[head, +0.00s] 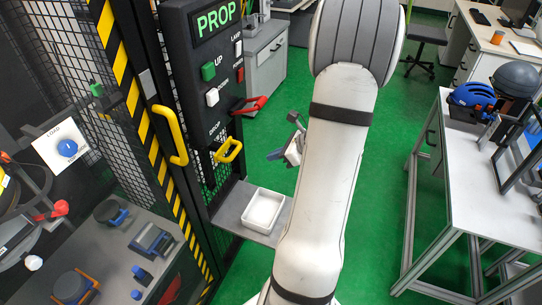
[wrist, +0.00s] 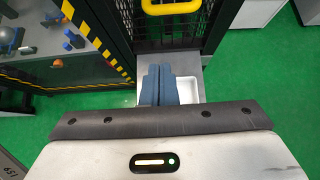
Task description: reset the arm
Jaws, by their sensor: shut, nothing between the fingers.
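My arm rises through the middle of the head view and hides part of the scene behind it. My gripper (head: 284,152) shows only partly, to the left of the arm and above a small grey shelf (head: 238,205). In the wrist view the blue-grey fingers of my gripper (wrist: 158,70) lie side by side, shut, with nothing held. They point towards the shelf and hide part of a white tray (wrist: 187,90). The white tray (head: 264,210) looks empty.
A black control panel (head: 205,70) with a lit PROP sign, buttons, a red lever (head: 249,105) and a yellow handle (head: 228,150) stands left of my arm. A caged door has a yellow handle (head: 170,135). A white table (head: 480,170) with helmets stands right. Green floor lies between.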

